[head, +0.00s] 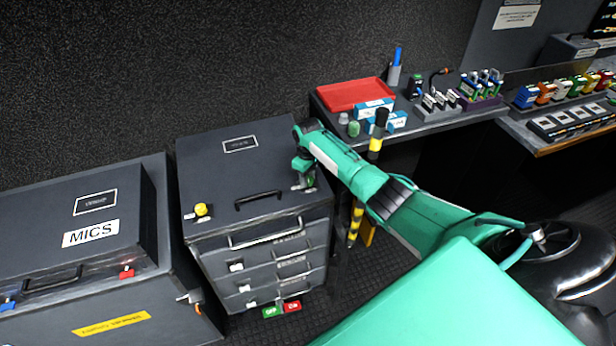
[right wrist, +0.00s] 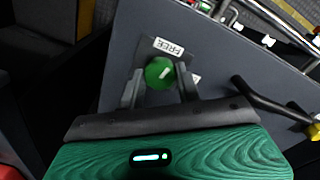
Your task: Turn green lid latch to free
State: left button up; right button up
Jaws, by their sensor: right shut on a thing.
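The green lid latch (right wrist: 159,73) is a round green knob on the grey lid of the drawer case (head: 215,165). In the right wrist view a white label reading FREE (right wrist: 169,46) lies beside it, and a second label is partly hidden by a finger. My right gripper (right wrist: 159,88) is shut on the green latch, one finger on each side. In the head view my right gripper (head: 304,180) is at the lid's right front corner and mostly covers the latch. My left gripper is not in view.
A yellow latch (head: 201,210) sits at the lid's left front corner. A black handle (head: 258,199) lies between the two latches. A MICS case (head: 75,225) stands on the left. A shelf with a red tray (head: 356,94) is behind my right arm.

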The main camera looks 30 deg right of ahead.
aim_at(308, 179)
jog(key=shift+n, duration=0.7)
jog(key=o, duration=1)
notch_tip(308, 179, up, 14)
jog(key=b, duration=0.2)
jog(key=shift+b, duration=0.3)
jog(key=shift+f, duration=0.1)
